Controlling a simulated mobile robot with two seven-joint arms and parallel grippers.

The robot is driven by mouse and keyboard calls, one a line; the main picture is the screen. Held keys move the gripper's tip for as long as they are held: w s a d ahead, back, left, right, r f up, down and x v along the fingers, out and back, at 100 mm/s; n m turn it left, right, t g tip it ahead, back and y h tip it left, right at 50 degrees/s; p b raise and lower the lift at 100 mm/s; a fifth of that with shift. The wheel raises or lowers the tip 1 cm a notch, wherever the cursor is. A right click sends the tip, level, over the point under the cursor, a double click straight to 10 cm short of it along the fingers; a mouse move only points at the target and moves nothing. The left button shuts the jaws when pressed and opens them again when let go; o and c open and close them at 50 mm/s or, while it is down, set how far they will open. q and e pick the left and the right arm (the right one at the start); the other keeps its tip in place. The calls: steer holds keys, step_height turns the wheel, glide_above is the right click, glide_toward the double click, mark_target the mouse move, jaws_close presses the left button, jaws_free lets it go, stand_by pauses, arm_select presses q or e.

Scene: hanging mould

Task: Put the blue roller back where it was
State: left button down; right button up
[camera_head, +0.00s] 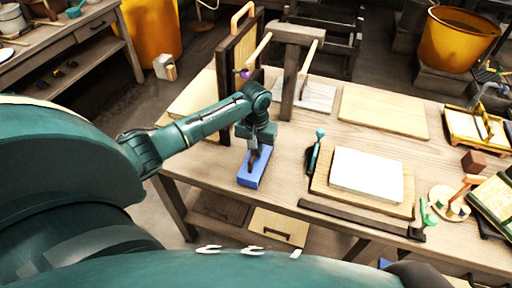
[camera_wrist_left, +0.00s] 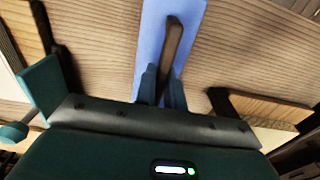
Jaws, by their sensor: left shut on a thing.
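A long blue block-like piece (camera_head: 252,178), which looks like the blue roller, is near the table's front left edge. A dark brown handle (camera_head: 255,156) lies over it. In the left wrist view the blue piece (camera_wrist_left: 152,30) runs up and away, with the brown handle (camera_wrist_left: 173,45) over it. My left gripper (camera_head: 254,146) points down and is shut on the brown handle; its fingers (camera_wrist_left: 161,88) sit on either side of it. I cannot tell whether the blue piece touches the tabletop. My right gripper is out of view.
A dark upright frame (camera_head: 289,88) with pale bars stands just behind my left gripper. A teal-handled tool (camera_head: 318,143) and a board with a white slab (camera_head: 366,176) lie to the right. A dark bar (camera_head: 350,217) lies along the front edge. Bare tabletop (camera_head: 290,160) separates them.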

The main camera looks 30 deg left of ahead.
arm_select(q)
steer(key=c, duration=1.9)
jaws_free()
steer(key=shift+s+f, duration=0.2)
steer(key=shift+f, duration=0.3)
steer(key=o, duration=0.4)
steer(key=shift+w, duration=0.15)
steer(key=shift+r, duration=0.1)
